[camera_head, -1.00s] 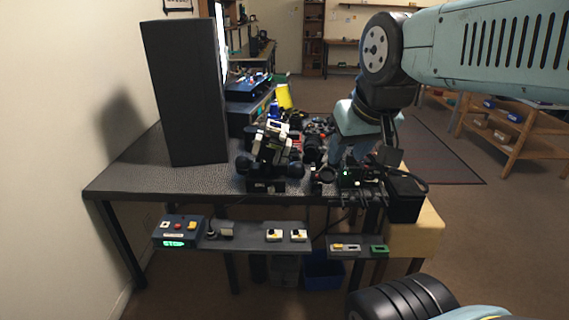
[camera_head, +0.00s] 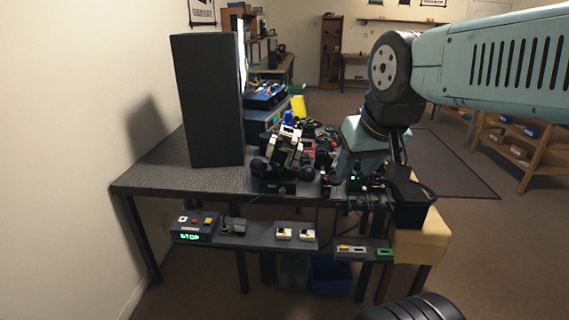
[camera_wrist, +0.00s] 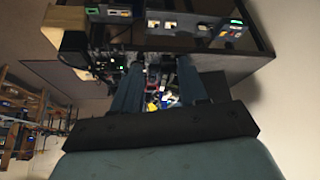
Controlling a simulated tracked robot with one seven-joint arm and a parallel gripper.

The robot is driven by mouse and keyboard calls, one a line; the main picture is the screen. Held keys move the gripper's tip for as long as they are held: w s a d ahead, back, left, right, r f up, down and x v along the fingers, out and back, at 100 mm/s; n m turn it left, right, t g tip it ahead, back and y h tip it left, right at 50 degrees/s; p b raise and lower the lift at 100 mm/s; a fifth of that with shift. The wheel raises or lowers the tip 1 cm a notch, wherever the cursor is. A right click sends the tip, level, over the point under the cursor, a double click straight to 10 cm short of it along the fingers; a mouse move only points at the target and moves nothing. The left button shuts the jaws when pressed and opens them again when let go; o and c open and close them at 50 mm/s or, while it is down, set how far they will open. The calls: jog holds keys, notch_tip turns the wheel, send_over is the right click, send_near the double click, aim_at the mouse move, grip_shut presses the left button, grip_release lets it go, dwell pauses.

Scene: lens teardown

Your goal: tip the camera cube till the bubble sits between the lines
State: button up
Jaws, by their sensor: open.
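On the dark bench, a black and white device with round black knobs at its sides (camera_head: 284,150) stands tilted near the front edge; I take it for the camera cube on its mount, but I cannot be sure. No bubble or lines can be made out. My gripper shows in the wrist view (camera_wrist: 160,80), its two fingers apart, with nothing held between them. Small coloured parts lie in view beyond the fingers. In the head view my arm comes down to the right of the device, and its end is hard to make out among dark parts.
A tall black panel (camera_head: 206,100) stands on the bench's left. A control box reading STOP (camera_head: 194,228) and a shelf with switches (camera_head: 262,238) hang below the front edge. A black bin (camera_head: 410,206) sits at the right corner. Bare bench top (camera_head: 160,174) shows at left.

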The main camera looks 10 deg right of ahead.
aim_at(288, 164)
jog(key=w+a+f+t, duration=0.25)
jog(key=w+f, duration=0.25)
jog(key=w, duration=0.9)
jog(key=w+a+f+t, duration=0.1)
jog(key=w+f+t, duration=0.35)
jog(key=w, duration=0.95)
jog(key=w+d+f+m+t+h, duration=0.1)
jog(key=w+f+m+t, duration=0.2)
jog(key=f, duration=0.5)
jog(key=w+f+m+t+h, duration=0.1)
jog(key=w+f+m+t, duration=0.1)
jog(key=w+f, duration=0.5)
jog(key=w, duration=0.3)
jog(key=w+d+f, duration=0.1)
jog(key=w, duration=0.3)
jog(key=w+d, duration=0.1)
jog(key=w, duration=0.3)
jog(key=shift+w+f, duration=0.1)
jog(key=shift+f, duration=0.15)
jog(key=shift+a, duration=0.1)
grip_shut()
